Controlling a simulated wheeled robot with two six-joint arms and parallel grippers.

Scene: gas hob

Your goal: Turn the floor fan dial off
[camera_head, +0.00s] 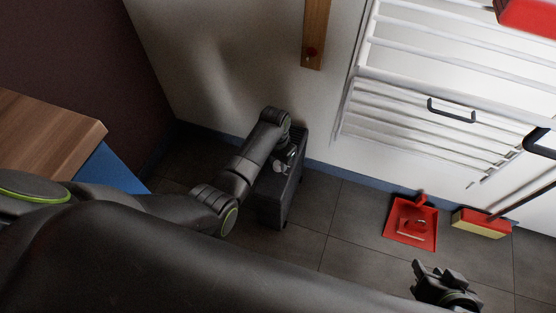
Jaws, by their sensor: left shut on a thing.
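The floor fan (291,198) is a dark upright box on the tiled floor, close to the wall. My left arm comes in from the left and reaches down over it. My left gripper (284,162) is at the top of the fan and is shut on the dial there. The dial itself is mostly hidden by the gripper and too small to make out, so its setting cannot be read. My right gripper (441,274) is at the lower right, away from the fan, with its fingers apart and nothing between them.
A red dustpan (411,222) and a red and yellow brush (481,223) lie on the floor to the right. A white drying rack (415,110) is on the wall. A wooden-topped cabinet (45,140) stands left. Floor between the fan and dustpan is clear.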

